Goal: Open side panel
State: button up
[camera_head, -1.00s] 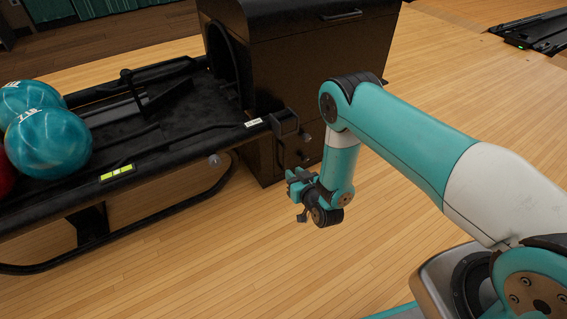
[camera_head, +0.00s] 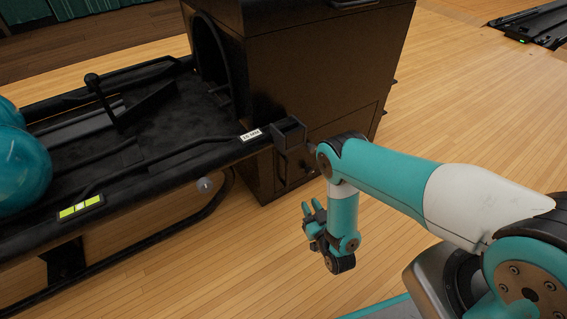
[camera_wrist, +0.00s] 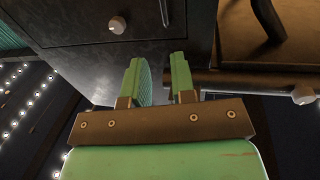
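The side panel (camera_head: 345,140) is a dark, shut rectangle low on the black ball-return housing (camera_head: 315,75). In the head view it is partly hidden behind my arm. My gripper (camera_head: 313,211) is in front of and below the panel, apart from it and pointing towards the machine. In the wrist view, the two green fingers of my gripper (camera_wrist: 160,80) stand apart with nothing between them. A round grey knob (camera_wrist: 117,25) on a dark panel face (camera_wrist: 75,22) shows above and left of the fingers there.
A black bracket (camera_head: 282,143) sticks out at the rack's corner near my arm. The black ball rack (camera_head: 140,180) with teal balls (camera_head: 22,163) extends left, with a round knob (camera_head: 204,186) on its side. Open wooden floor (camera_head: 230,270) lies in front.

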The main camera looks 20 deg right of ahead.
jog(key=shift+w+a+b, duration=0.4)
jog(key=shift+w+b, duration=2)
jog(key=shift+w, duration=0.45)
jog(key=shift+w+a+b, duration=0.45)
jog(key=shift+w+b, duration=2)
jog(key=shift+w, duration=0.45)
jog(key=shift+w+a+b, duration=0.4)
jog(key=shift+w+b, duration=2)
jog(key=shift+w, duration=0.45)
grip_shut()
